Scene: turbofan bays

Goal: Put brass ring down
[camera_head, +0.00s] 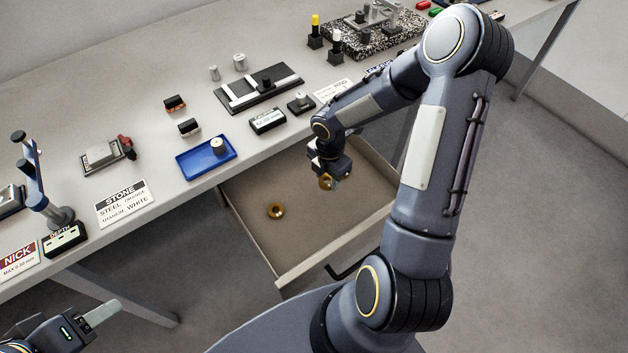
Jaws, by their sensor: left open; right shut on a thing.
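A brass ring (327,182) is held in my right gripper (329,180), which is shut on it above the open drawer (252,232). The ring is partly hidden by the gripper's fingers. Another brass ring (276,210) lies flat on the drawer floor, left of and apart from the held one. My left gripper (100,316) is at the lower left, below the bench edge, partly in view. It is open and empty, with one pale finger clearly showing.
The bench (130,65) carries a blue tray (207,157) with a small round part, a STONE card (124,203), a black fixture plate (258,88) and a speckled granite plate (376,40). The drawer's front wall (335,245) has a dark handle. The drawer floor is mostly clear.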

